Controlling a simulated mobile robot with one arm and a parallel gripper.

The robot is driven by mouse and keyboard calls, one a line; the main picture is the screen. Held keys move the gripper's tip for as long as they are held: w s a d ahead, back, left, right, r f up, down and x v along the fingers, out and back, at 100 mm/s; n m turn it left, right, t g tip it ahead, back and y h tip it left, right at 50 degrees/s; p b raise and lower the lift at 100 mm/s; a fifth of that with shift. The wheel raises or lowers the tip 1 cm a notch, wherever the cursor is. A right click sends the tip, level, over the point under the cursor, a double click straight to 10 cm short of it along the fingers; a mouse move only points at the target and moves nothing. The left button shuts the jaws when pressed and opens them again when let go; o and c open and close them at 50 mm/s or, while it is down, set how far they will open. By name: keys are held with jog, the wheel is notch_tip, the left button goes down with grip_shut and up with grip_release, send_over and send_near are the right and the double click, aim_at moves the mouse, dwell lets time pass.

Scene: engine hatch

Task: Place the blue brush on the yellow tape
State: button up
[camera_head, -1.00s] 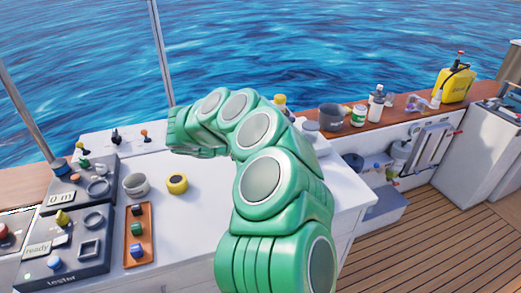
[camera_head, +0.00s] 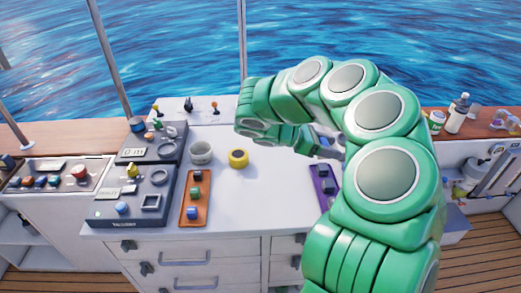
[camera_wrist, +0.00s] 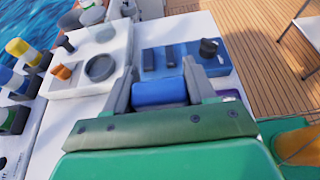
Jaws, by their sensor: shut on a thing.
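The yellow tape (camera_head: 238,158) is a ring lying flat on the white counter, right of a grey cup, in the head view. I cannot make it out in the wrist view. In the wrist view my gripper (camera_wrist: 157,80) is shut on a blue block-like piece, which looks like the blue brush (camera_wrist: 160,92). Only part of it shows between the grey fingers; the rest is hidden. In the head view my gripper is above the counter, right of the tape, largely hidden behind my green arm, and the brush cannot be seen there.
A grey cup (camera_head: 200,152) stands close left of the tape. An orange tray (camera_head: 195,200) with several small blocks lies in front of it. Dark tester boxes (camera_head: 135,195) are at the left, a purple tray (camera_head: 322,188) at the right. Counter between the trays is clear.

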jog(key=s+a+r+n+t, duration=0.1)
jog(key=a+r+n+t, duration=0.15)
jog(key=a, duration=0.85)
jog(key=a+r+n+t, duration=0.2)
jog(key=a+t, duration=0.1)
jog(key=a, duration=0.8)
send_over(243, 153)
jog(key=shift+g+y, duration=0.35)
jog(key=shift+y, duration=0.05)
jog(key=shift+s+f, duration=0.2)
jog(key=shift+f, duration=4.5)
jog(key=shift+w+f, duration=0.3)
jog(key=shift+f, duration=1.6)
jog(key=shift+f, duration=0.1)
jog(key=o, duration=1.1)
